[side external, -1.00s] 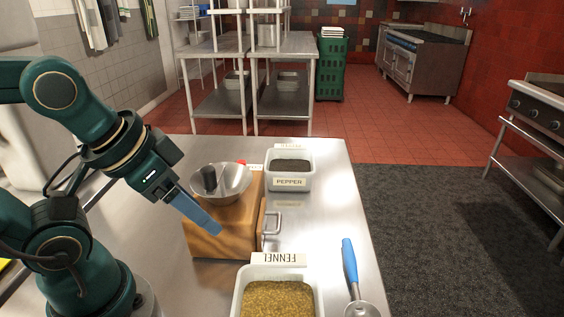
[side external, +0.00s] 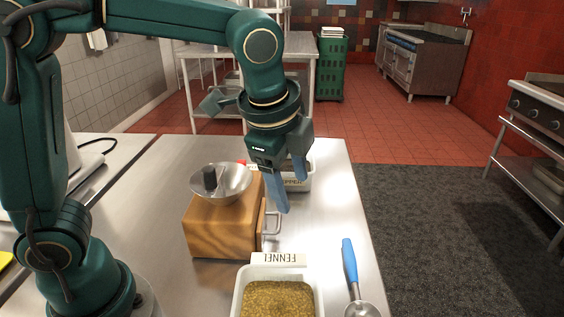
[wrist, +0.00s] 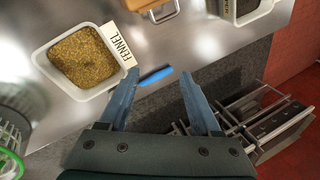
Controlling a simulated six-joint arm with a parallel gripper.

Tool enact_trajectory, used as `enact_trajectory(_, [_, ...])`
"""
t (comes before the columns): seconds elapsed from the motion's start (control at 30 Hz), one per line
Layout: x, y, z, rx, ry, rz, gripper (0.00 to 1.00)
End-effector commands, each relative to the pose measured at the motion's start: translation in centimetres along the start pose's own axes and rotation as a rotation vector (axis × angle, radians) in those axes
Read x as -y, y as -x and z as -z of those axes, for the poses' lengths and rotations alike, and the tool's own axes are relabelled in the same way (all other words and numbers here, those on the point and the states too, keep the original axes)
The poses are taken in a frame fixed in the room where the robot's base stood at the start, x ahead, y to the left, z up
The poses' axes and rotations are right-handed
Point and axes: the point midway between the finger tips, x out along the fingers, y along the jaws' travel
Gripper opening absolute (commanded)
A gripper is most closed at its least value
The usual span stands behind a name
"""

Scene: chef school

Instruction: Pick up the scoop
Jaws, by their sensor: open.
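The scoop has a blue handle (side external: 349,261) and a metal bowl (side external: 362,309) cut by the bottom edge of the side view. It lies on the steel table, right of the fennel tub. My gripper (side external: 290,197) is open and empty, pointing down above the table near the pepper tub, behind and left of the scoop. In the wrist view the blue handle (wrist: 156,76) shows beyond and between the open fingers of my gripper (wrist: 160,82). The scoop's bowl cannot be made out there.
The fennel tub (side external: 236,300) stands left of the scoop and also shows in the wrist view (wrist: 48,70). A wooden box (side external: 220,235) with a metal bowl (side external: 222,183) on top stands behind. The pepper tub (side external: 297,184) is partly hidden by my gripper. The table's right edge is near the scoop.

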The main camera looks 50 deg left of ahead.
Motion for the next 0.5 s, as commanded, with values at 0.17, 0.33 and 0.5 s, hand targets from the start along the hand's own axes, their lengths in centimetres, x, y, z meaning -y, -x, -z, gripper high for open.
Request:
enact_trajectory(0.17, [1.1,-3.5,3.8,0.06,-0.366,-0.027,0.65])
enact_trajectory(0.33, [1.0,-7.3,7.1,0.115,-0.706,-0.053,0.65])
enact_trajectory(0.5, [0.1,-10.5,9.5,0.159,-0.976,-0.078,0.65])
